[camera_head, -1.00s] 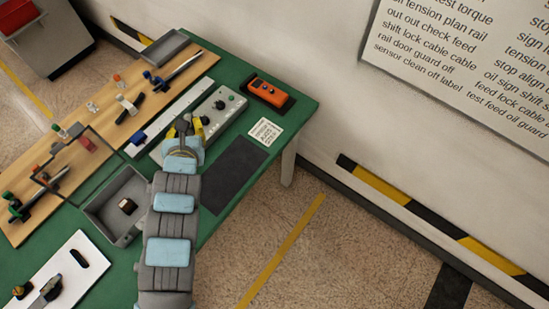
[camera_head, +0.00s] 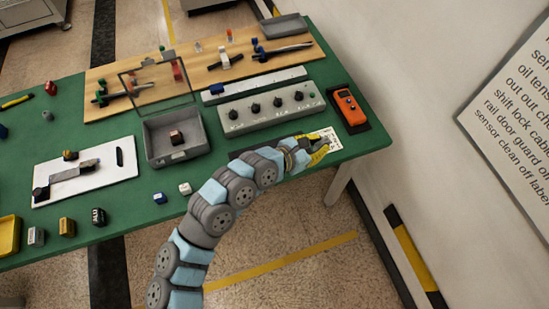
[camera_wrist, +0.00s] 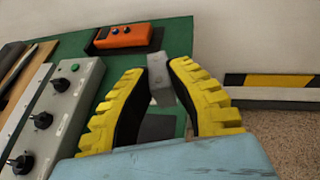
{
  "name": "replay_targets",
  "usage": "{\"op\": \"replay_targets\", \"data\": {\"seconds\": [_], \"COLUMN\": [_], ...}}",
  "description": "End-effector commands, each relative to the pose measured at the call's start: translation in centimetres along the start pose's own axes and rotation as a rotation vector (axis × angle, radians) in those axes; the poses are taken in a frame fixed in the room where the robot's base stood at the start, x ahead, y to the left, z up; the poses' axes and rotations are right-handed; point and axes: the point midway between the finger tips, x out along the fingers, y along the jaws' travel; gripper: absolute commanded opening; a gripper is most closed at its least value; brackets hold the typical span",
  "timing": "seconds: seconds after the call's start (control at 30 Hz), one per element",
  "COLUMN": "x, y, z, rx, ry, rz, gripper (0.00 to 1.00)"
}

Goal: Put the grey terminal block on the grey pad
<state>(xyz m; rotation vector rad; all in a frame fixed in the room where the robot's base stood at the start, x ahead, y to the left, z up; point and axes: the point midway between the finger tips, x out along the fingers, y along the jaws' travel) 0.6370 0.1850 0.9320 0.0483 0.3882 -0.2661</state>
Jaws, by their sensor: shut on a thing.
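My gripper (camera_head: 322,150) has yellow ribbed fingers and hangs over the table's front right part, by a white printed card. In the wrist view, my gripper (camera_wrist: 161,72) is shut on a small grey block (camera_wrist: 160,85), which appears to be the grey terminal block. It is held between the fingertips. In the head view the block is hard to make out. A dark grey pad (camera_head: 237,154) lies flat on the green table, largely hidden behind my arm. A dark grey patch (camera_wrist: 158,127) shows between the fingers in the wrist view.
A grey control box with knobs (camera_head: 272,106) stands behind the pad. An orange handheld device (camera_head: 347,105) lies to its right. A grey bin (camera_head: 193,155) holding a brown block is on the left. The table edge runs close beneath my arm.

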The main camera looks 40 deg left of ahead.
Motion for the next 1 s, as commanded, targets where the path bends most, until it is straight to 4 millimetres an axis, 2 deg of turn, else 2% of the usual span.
{"op": "replay_targets", "data": {"seconds": [0.03,0.27,0.37,0.47,0.6,0.73,0.9,1.0], "x": [-1.0,-5.8,-8.9,-13.1,-19.5,-24.2,-27.4,-27.6], "y": [1.4,5.2,6.9,8.5,10.3,11.1,11.4,11.4], "z": [-1.3,-5.5,-6.9,-8.4,-8.8,-8.2,-7.6,-7.5], "rx": [-0.009,0.018,0.038,0.06,0.09,0.104,0.106,0.107], "ry": [0.0,-0.001,-0.003,0.0,0.004,0.002,0.002,0.002], "rz": [0.001,-0.053,-0.09,-0.142,-0.204,-0.234,-0.249,-0.255], "gripper": [0.0,0.0,0.0,0.0,0.0,0.0,0.0,0.0]}}
